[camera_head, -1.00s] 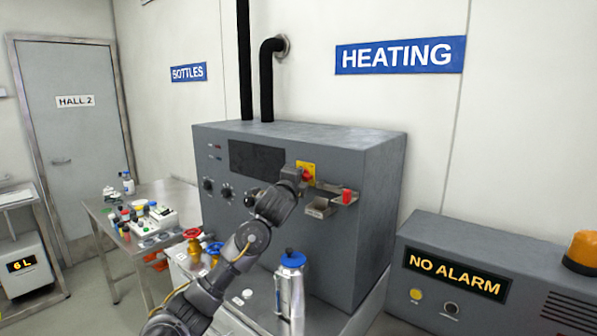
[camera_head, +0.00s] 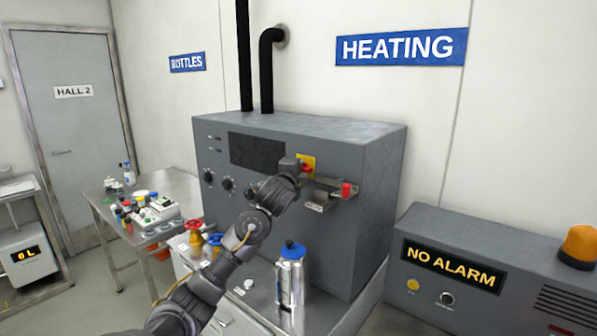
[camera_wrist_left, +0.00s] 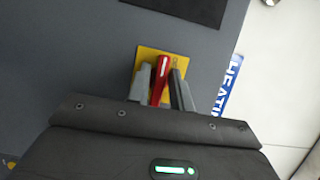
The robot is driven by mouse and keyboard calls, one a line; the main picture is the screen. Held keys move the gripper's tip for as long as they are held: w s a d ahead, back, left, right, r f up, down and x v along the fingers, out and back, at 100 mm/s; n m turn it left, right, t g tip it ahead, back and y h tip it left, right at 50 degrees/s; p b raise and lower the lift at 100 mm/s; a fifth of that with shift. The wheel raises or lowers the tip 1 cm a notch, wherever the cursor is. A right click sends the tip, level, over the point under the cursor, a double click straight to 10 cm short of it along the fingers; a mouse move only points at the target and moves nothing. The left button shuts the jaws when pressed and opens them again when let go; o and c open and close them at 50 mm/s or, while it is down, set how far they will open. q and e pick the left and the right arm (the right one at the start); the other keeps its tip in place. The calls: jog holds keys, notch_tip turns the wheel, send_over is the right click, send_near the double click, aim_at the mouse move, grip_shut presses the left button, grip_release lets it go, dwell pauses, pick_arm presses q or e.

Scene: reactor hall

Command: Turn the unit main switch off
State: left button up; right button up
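The unit main switch shows in the left wrist view as a red handle (camera_wrist_left: 161,78) on a yellow plate (camera_wrist_left: 150,58). In the head view, its yellow plate (camera_head: 309,160) is on the upper right of the grey heating unit's front, partly hidden by my left gripper (camera_head: 300,167). In the left wrist view my left gripper (camera_wrist_left: 160,88) has one finger on each side of the red handle. The fingers are apart, with yellow showing beside the handle, so it looks open around it. The handle leans slightly. My right gripper is not in view.
A silver bottle with a blue cap (camera_head: 290,275) stands below, right of my arm. Valves (camera_head: 195,238) and a cluttered table (camera_head: 180,190) are left. The alarm box (camera_head: 490,270) reads NO ALARM.

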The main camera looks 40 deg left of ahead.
pick_arm(q)
jog(key=shift+o, duration=0.9)
jog(key=b+v, duration=0.1)
jog(key=v, duration=0.9)
jog(key=shift+s+b, duration=0.3)
jog(key=shift+s, duration=0.1)
jog(key=shift+d, duration=0.1)
